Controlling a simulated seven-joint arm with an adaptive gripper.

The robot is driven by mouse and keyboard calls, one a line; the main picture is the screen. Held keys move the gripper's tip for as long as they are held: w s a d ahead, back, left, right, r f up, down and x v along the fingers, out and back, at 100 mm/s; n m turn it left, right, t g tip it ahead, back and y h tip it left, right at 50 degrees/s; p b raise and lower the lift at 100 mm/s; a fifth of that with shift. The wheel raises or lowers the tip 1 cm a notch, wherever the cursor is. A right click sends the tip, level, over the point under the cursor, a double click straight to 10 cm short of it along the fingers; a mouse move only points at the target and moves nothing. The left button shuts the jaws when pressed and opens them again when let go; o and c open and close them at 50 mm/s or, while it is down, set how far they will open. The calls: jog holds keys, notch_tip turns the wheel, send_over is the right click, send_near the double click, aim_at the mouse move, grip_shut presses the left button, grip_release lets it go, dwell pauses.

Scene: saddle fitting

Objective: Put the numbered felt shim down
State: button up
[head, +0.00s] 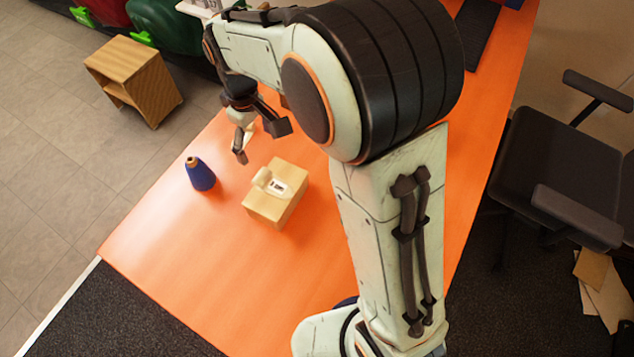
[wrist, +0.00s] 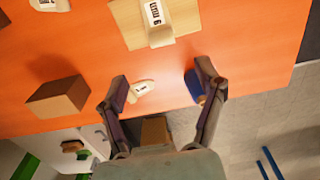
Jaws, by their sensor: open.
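A cream felt shim with a white number label (head: 277,185) lies on top of a pale wooden block (head: 272,210) on the orange table. In the wrist view the labelled shim (wrist: 155,20) rests along the block (wrist: 127,22), and the label seems to show a 6. My gripper (head: 262,141) is above the table behind the block. In the wrist view its fingers (wrist: 162,76) are spread apart with nothing held between them, clear of the shim. Another small labelled cream piece (wrist: 141,91) shows on the table beyond the gap between the fingers.
A blue cone-shaped bottle (head: 200,174) stands left of the block; the right finger partly covers it in the wrist view. A brown box (wrist: 57,97) and another labelled piece (wrist: 48,5) are at the wrist view's left. The table's front left (head: 190,260) is clear.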

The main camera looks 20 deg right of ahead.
jog(key=s+d+r+m, duration=0.2)
jog(key=s+d+m, duration=0.2)
jog(key=s, duration=0.7)
jog(key=s+d+r+m, duration=0.3)
jog(key=s+d, duration=0.2)
jog(key=s, duration=0.6)
jog(key=shift+m+y, duration=0.4)
